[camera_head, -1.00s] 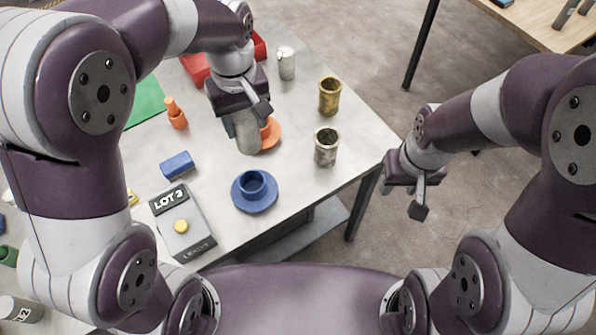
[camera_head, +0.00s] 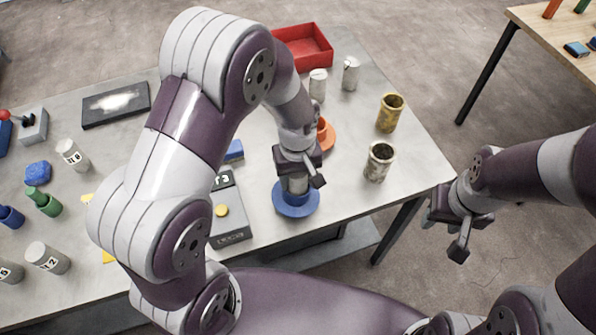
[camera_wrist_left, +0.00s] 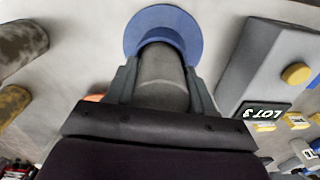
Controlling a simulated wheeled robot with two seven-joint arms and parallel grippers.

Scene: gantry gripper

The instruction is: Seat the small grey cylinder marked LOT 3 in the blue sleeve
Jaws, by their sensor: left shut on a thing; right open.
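My left gripper (camera_head: 297,178) is shut on a grey cylinder (camera_head: 298,186), which also shows between the fingers in the left wrist view (camera_wrist_left: 162,75). No marking can be read on its visible side. The cylinder is upright at the blue sleeve (camera_head: 296,206), a short tube on a round flange on the table, with its lower end at the sleeve's mouth. The flange shows beyond the cylinder in the left wrist view (camera_wrist_left: 165,17). The fingers and cylinder hide much of the mouth, so I cannot tell how deep it sits. My right gripper (camera_head: 452,232) is open and empty, off the table's right edge.
A grey box (camera_head: 231,232) with a yellow button and a LOT 3 display stands left of the sleeve. An orange sleeve (camera_head: 329,138) is behind. Two metal cups, one brassy (camera_head: 390,113) and one stained (camera_head: 379,162), stand to the right. A red tray (camera_head: 304,50) lies at the back.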

